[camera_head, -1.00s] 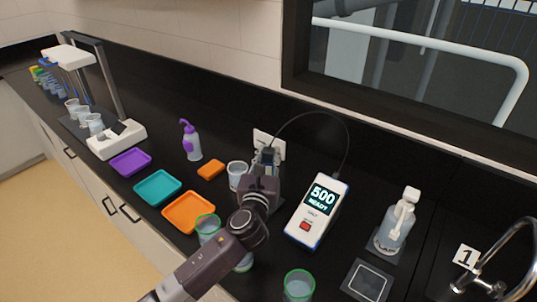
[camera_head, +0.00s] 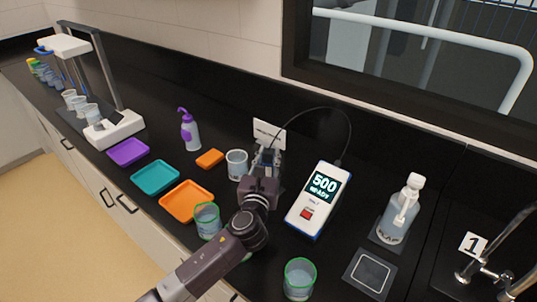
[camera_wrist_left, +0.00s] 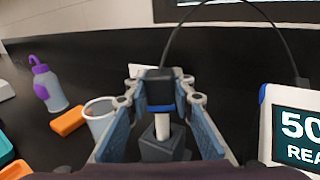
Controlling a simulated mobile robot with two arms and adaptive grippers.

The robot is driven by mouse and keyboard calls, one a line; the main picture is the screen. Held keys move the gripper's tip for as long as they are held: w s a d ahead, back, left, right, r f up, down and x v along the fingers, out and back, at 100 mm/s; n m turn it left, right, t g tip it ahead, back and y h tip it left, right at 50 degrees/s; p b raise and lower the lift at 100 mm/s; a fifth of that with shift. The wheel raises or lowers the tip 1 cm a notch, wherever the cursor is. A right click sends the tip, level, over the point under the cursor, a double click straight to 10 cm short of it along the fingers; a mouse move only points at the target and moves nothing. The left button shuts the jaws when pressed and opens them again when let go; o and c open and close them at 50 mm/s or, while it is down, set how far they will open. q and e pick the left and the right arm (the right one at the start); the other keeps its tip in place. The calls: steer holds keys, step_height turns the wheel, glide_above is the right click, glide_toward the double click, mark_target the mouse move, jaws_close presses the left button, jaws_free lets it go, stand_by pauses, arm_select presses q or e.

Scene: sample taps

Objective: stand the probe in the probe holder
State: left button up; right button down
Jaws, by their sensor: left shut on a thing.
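The probe has a dark head with a blue band and a pale stem, and a black cable runs from it. My left gripper (camera_head: 267,160) is shut on the probe (camera_wrist_left: 160,90), which stands about upright between the fingers in the left wrist view. The probe holder (camera_wrist_left: 163,146), a dark grey block, shows right below the stem. I cannot tell whether the stem's tip is inside it or just over it. In the head view my gripper hides the holder and most of the probe. My right gripper is not in view.
The meter (camera_head: 318,198) stands right of my left gripper, joined by the looping cable (camera_head: 340,118). A clear cup (camera_head: 237,164) is close on the left. Green-rimmed beakers (camera_head: 299,280) stand in front. A white card (camera_head: 270,133) stands behind. Trays (camera_head: 187,201) lie further left.

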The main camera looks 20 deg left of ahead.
arm_select(q)
steer(key=shift+f, duration=0.4)
steer(key=o, duration=1.8)
steer(key=shift+s+d+r+p, duration=0.15)
steer(key=shift+s+p, duration=0.15)
steer(key=shift+s, duration=0.3)
steer(key=shift+s+d+r+p, duration=0.15)
steer(key=shift+s+p, duration=0.15)
steer(key=shift+s, duration=0.25)
steer(key=shift+s+d+r+p, duration=0.15)
steer(key=shift+s+p, duration=0.3)
steer(key=shift+s, duration=0.45)
steer(key=shift+s+r+p, duration=0.1)
steer(key=shift+s+p, duration=0.35)
steer(key=shift+s, duration=0.45)
